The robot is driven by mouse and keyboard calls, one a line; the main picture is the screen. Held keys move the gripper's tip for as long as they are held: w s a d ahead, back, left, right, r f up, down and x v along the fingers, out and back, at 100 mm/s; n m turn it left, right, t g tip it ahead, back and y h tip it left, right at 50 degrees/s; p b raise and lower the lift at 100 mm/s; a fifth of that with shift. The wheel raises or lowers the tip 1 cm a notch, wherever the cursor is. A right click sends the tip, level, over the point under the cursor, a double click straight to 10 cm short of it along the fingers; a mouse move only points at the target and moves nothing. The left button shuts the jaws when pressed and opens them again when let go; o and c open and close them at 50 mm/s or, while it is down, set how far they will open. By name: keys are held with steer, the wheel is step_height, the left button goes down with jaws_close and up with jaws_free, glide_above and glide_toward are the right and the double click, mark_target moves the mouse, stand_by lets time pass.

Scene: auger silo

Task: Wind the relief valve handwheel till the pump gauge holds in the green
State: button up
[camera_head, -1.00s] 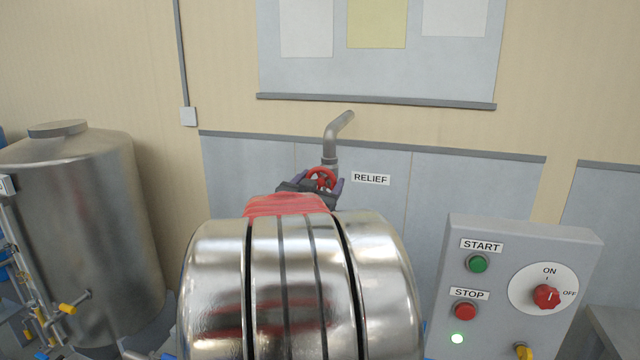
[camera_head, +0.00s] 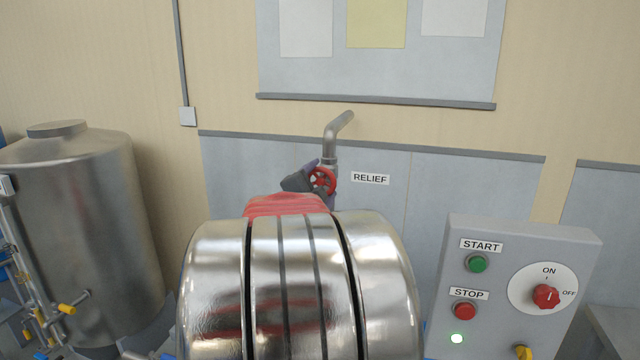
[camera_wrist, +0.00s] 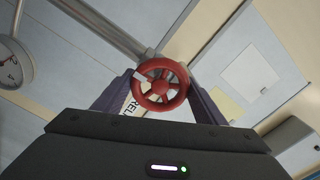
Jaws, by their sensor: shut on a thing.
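The red relief valve handwheel (camera_head: 322,181) sits on a grey pipe, left of the RELIEF label (camera_head: 370,179). In the wrist view the handwheel (camera_wrist: 160,86) shows a pale mark at its left rim. My gripper (camera_wrist: 160,95) is shut on the handwheel, one purple-grey finger on each side of it. In the head view my gripper (camera_head: 313,175) is partly hidden by my shiny arm. A round white gauge (camera_wrist: 12,66) is cut off at the left of the wrist view. Its dial is too small and cropped to read.
A control box (camera_head: 512,290) at the right has a green START button (camera_head: 477,263), a red STOP button (camera_head: 466,311) and a red rotary switch (camera_head: 545,296). A steel tank (camera_head: 85,235) stands at the left.

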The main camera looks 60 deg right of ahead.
steer(key=m, duration=0.5)
steer(key=shift+s+d, duration=0.1)
steer(key=shift+s, duration=0.1)
steer(key=shift+f+m, duration=0.15)
steer(key=shift+m, duration=0.15)
steer(key=o, duration=1.1)
steer(key=shift+w, duration=0.1)
steer(key=shift+a, duration=0.65)
steer(key=a, duration=0.4)
steer(key=s+a, duration=0.1)
steer(key=a, duration=0.3)
steer(key=s+a, duration=0.1)
steer(key=a, duration=0.3)
steer(key=shift+s+a, duration=0.1)
steer(key=shift+a, duration=0.1)
